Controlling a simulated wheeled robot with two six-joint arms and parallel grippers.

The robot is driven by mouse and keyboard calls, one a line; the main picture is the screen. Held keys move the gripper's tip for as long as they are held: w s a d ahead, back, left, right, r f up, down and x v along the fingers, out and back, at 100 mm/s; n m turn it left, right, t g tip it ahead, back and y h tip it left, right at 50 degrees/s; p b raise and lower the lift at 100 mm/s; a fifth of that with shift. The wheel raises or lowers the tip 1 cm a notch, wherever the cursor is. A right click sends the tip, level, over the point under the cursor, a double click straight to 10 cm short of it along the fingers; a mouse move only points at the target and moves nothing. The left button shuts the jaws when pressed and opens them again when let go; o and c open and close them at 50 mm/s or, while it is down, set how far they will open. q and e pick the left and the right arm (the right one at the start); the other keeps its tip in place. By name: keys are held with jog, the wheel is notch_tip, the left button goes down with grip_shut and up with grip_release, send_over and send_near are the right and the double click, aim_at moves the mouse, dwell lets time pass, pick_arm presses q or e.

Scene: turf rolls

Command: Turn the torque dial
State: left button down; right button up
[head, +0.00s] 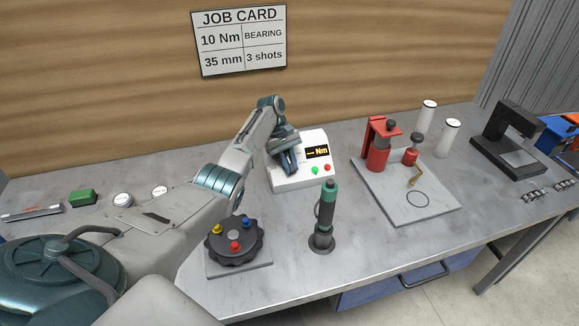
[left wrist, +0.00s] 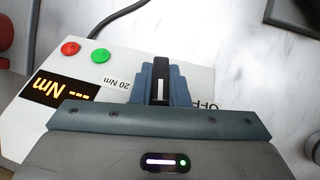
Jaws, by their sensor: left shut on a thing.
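The white torque box (head: 292,183) stands on the bench, with a display reading "--- Nm", a green button and a red button. My left gripper (head: 287,162) is over the left part of the box, pointing down. In the left wrist view my left gripper (left wrist: 160,85) has its blue fingers shut on the black torque dial (left wrist: 161,82), which has a white mark. The labels "20 Nm" and part of "OFF" show beside the dial; other labels are hidden behind the gripper. My right gripper is not in view.
A green-topped screwdriver (head: 325,215) stands upright in front of the box. A black knobbed wheel (head: 234,240) is at front left. A grey plate (head: 420,205) with red fixtures lies right. A job card (head: 240,40) reads 10 Nm, 35 mm, bearing, 3 shots.

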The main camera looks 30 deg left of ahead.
pick_arm(q)
jog(key=shift+m+g+y+b, duration=0.6)
jog(key=shift+m+g, duration=0.1)
jog(key=shift+g, duration=0.2)
jog(key=c, duration=1.4)
grip_release()
jog(key=shift+r, duration=0.1)
jog(key=shift+w+a+r+b, duration=0.2)
jog(key=shift+r+b, duration=0.1)
jog(key=shift+b, duration=0.1)
jog(key=b+v, duration=0.3)
jog(key=v, duration=0.6)
jog(key=shift+w+r, duration=0.15)
jog(key=shift+r, duration=0.25)
jog(key=shift+f, duration=0.1)
